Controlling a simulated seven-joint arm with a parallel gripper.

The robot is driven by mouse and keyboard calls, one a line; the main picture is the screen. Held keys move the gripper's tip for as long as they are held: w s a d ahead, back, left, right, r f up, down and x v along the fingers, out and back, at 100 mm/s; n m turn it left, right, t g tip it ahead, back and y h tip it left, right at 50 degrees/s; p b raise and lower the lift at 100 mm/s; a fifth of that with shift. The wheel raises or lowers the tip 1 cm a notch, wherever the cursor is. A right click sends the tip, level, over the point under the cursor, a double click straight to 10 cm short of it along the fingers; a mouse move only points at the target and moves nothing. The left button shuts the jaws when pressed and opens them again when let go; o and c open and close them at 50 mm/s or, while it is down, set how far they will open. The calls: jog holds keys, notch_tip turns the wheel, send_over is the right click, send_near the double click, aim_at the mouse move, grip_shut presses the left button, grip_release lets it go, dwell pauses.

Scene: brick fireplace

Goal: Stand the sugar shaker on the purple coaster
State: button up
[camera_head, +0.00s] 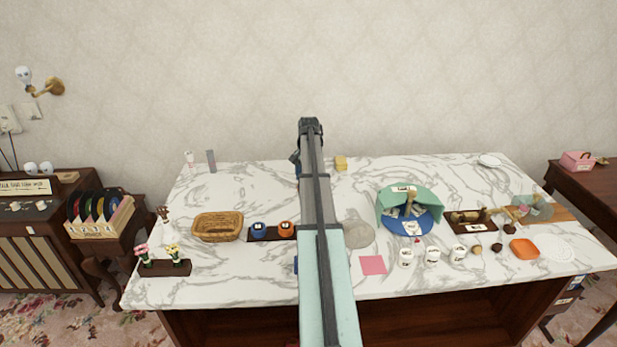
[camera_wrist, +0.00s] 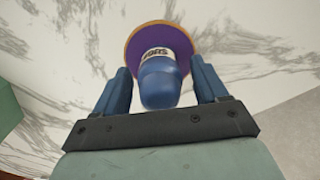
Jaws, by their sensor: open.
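The sugar shaker (camera_wrist: 160,88) is blue with a white label and shows in the wrist view between my fingers. Its far end is over the purple coaster (camera_wrist: 134,46), which has an orange rim. It looks upright there, but I cannot tell for sure whether its base touches the coaster. My gripper (camera_wrist: 160,66) is open, with one blue finger on each side of the shaker and a gap visible on both sides. In the head view my arm covers the middle of the table, and I cannot make out the shaker or coaster there.
The marble table (camera_head: 250,190) holds a wicker basket (camera_head: 217,226), blue and orange items (camera_head: 285,229) on a dark tray, a grey disc (camera_head: 357,235), a pink square (camera_head: 373,265), a green-and-blue holder (camera_head: 425,200) and several white cups (camera_head: 433,255). The back of the table is mostly clear.

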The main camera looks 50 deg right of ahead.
notch_tip(320, 180, up, 12)
jog(key=shift+r, duration=0.15)
dwell(0.5)
dwell(0.4)
